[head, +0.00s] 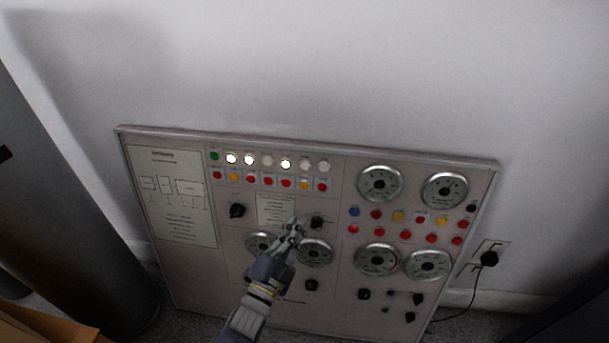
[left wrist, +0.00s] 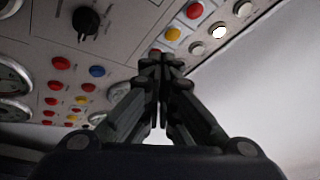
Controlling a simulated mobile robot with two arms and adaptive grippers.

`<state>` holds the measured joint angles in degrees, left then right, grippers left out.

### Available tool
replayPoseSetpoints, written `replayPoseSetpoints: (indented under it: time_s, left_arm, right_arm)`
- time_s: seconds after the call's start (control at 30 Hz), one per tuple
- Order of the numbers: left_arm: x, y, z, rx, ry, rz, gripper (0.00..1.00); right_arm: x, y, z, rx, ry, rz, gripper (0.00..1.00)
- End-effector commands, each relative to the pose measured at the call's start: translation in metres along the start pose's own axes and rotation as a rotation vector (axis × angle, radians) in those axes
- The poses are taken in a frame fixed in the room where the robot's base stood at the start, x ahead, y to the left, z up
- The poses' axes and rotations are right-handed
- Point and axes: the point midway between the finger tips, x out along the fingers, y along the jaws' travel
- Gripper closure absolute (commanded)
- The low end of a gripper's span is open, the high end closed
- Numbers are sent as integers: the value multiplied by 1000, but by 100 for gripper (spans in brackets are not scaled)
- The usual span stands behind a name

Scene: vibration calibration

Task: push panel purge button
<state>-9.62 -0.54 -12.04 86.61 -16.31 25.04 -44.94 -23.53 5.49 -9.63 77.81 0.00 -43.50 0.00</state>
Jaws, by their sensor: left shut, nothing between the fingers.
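The control panel (head: 285,190) stands against the wall, with rows of coloured buttons and lamps. The labels are too small to read, so I cannot tell which button is purge. My left gripper (head: 299,222) is shut and empty, in front of the panel's middle, below the left button row and overlapping two lower gauges. In the left wrist view, its fingertips (left wrist: 162,60) appear just beside a red button (left wrist: 155,51), partly hidden by them; a yellow button (left wrist: 173,34) and another red one (left wrist: 195,10) lie beyond. I cannot tell whether the tips touch. My right gripper is not in view.
A plug with a black cable (head: 489,259) sits in a wall socket at right. A dark grey cylinder (head: 75,200) stands at left. The wall above is bare.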

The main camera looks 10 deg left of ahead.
Motion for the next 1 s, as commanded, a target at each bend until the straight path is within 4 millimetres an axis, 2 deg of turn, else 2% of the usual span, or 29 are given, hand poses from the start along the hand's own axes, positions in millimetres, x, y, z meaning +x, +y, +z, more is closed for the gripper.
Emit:
replayPoseSetpoints:
  time_s: [0.1, 0.2, 0.33, 0.5, 0.83, 1.0]
  left_arm:
    - [11, -34, -26, 94, 89, -117, 100]
    - [15, -58, -45, 158, 140, -192, 100]
    - [16, -76, -60, 207, 177, -250, 100]
    - [16, -84, -66, 226, 190, -273, 100]
    - [17, -83, -65, 224, 189, -271, 100]
    - [23, -81, -61, 223, 189, -271, 100]
  right_arm:
    - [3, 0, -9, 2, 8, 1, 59]
    - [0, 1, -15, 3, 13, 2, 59]
    - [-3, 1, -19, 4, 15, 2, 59]
    - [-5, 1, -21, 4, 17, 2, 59]
    - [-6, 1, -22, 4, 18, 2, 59]
    - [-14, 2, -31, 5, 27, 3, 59]
